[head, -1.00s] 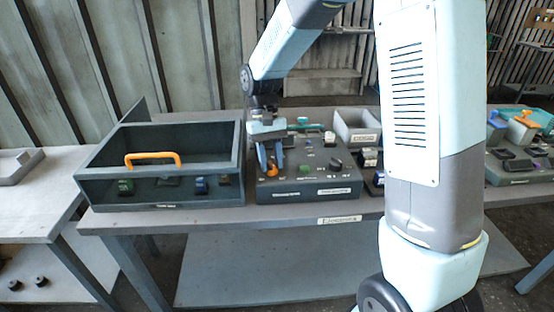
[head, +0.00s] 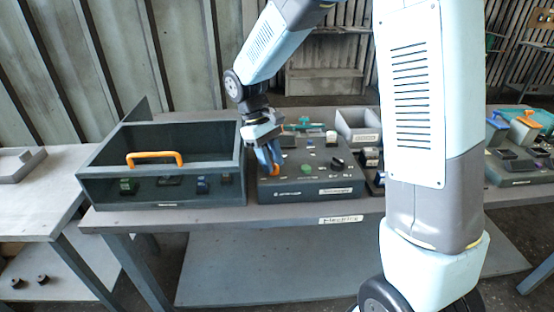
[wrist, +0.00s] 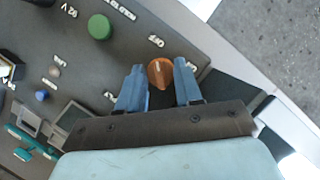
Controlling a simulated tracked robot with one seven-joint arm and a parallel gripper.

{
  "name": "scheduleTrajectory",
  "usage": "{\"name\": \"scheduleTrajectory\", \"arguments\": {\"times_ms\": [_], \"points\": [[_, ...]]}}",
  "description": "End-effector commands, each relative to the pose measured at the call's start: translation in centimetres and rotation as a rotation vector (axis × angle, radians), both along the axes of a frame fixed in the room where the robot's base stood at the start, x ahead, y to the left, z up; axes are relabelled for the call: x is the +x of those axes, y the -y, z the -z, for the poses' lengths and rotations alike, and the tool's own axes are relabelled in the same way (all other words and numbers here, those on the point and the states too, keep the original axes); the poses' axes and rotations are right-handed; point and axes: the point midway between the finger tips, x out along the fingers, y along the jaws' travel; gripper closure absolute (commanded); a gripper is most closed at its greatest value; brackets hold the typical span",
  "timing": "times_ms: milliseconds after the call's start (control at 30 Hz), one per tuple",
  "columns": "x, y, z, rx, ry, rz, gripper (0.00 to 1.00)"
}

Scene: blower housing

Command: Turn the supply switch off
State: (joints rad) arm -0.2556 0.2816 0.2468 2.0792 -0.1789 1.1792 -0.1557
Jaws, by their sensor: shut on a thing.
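The dark control box (head: 318,195) stands on the bench, with an orange switch lever (head: 276,169) at its left front; I take this lever to be the supply switch. My gripper (head: 272,157) reaches down over the box from above, tilted, with its blue fingers at the lever. In the wrist view the orange lever (wrist: 160,72) sits between the two blue fingers of my gripper (wrist: 160,86), which is shut on it. The fingers partly hide the lever in the head view.
The box also carries a green button (wrist: 99,27), a black knob (head: 337,163) and a teal-handled part (head: 303,126). A dark open-topped case with an orange handle (head: 154,158) stands close on the left. A grey bin (head: 357,125) is behind right.

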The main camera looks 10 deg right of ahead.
Motion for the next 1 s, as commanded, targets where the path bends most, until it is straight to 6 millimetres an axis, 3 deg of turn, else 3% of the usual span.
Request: {"name": "scheduleTrajectory", "arguments": {"times_ms": [367,400,600,1000], "points": [[0.0,-0.09,-0.02,0.002,0.001,-0.004,0.96],[0.0,-0.1,-0.03,0.002,0.001,-0.004,0.62],[0.01,-0.07,-0.02,0.002,0.001,-0.003,0.43],[0.29,-0.29,-0.79,0.001,0.003,-0.003,0.42]]}}
